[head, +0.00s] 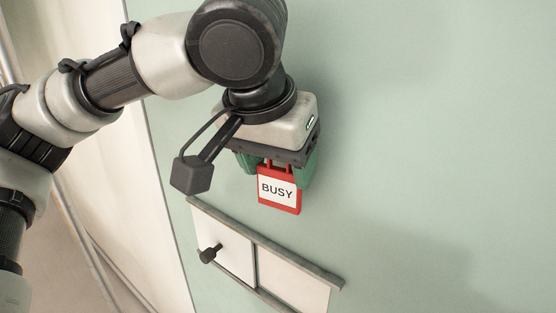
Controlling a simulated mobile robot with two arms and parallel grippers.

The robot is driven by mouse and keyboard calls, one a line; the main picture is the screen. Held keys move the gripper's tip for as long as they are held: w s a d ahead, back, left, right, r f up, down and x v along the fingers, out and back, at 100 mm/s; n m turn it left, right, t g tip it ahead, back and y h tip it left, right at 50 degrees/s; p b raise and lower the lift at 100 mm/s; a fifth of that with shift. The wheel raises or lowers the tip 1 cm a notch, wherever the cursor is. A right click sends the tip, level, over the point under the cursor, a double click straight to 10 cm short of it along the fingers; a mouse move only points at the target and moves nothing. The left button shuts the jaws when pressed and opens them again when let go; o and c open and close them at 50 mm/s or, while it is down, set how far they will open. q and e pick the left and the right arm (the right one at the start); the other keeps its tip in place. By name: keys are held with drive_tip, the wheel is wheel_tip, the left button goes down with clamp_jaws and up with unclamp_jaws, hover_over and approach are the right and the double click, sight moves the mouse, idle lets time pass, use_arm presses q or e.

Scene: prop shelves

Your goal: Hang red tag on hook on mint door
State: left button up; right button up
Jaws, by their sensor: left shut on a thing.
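The red tag (279,190) has a white face reading "BUSY" and hangs below my left gripper (275,167). The gripper's green fingers are shut on the tag's upper part, which is partly hidden between them. The tag is in front of the mint door (430,130), near the middle of the head view. I cannot tell whether the tag touches the door. No hook shows; the gripper and arm cover part of the door. My right gripper is not in view.
Below the tag, a grey-framed sliding panel (226,247) with a dark knob (210,254) is set on the door. The door's left edge and a pale wall (110,190) are at the left. The door surface to the right is clear.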

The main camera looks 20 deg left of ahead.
use_arm(q)
drive_tip(key=o, duration=0.9)
